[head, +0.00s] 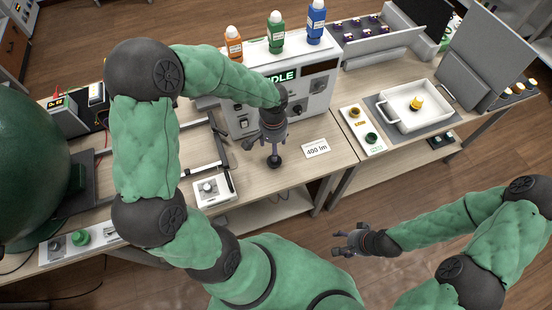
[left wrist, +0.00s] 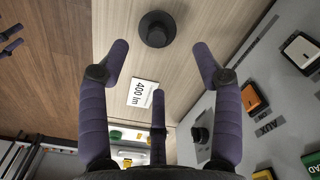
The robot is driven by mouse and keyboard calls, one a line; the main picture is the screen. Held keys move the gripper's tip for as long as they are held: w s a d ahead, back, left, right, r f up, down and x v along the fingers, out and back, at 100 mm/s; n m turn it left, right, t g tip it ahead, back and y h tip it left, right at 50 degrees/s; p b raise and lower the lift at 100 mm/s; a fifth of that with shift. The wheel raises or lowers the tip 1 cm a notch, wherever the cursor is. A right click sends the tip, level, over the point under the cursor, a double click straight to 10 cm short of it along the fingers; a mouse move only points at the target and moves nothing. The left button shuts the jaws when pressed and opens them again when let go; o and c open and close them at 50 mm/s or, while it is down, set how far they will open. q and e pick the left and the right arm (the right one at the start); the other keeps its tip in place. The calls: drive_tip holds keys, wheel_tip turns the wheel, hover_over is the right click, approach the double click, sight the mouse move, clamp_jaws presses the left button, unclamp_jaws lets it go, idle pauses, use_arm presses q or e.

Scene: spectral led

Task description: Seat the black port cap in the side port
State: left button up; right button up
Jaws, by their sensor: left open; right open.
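The black port cap (head: 274,161), a round disc with a knob, stands on the wooden bench in the head view. It also shows in the left wrist view (left wrist: 157,28), just beyond the fingertips. My left gripper (head: 274,147) is open, pointing down close above the cap; nothing is between its purple fingers (left wrist: 160,62). My right gripper (head: 347,241) is open and empty over the floor in front of the bench. A large dark green sphere (head: 32,150) is cut off at the left edge. I cannot make out the side port in either view.
A grey instrument (head: 322,84) with an IDLE display stands behind my left gripper; bottles stand on top. A "400 lm" card (head: 316,149) lies right of the cap. A white tray (head: 391,122) is farther right.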

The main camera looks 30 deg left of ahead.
use_arm(q)
wheel_tip(320, 180, down, 4)
drive_tip(key=shift+r+b, duration=0.25)
drive_tip(key=shift+b, duration=0.15)
drive_tip(key=shift+s+f, duration=0.1)
drive_tip(key=shift+f, duration=0.4)
wheel_tip(320, 180, down, 4)
drive_tip(key=shift+d+f+b, duration=0.1)
drive_tip(key=shift+d+b, duration=0.05)
drive_tip(key=shift+b, duration=0.9)
drive_tip(key=c, duration=0.8)
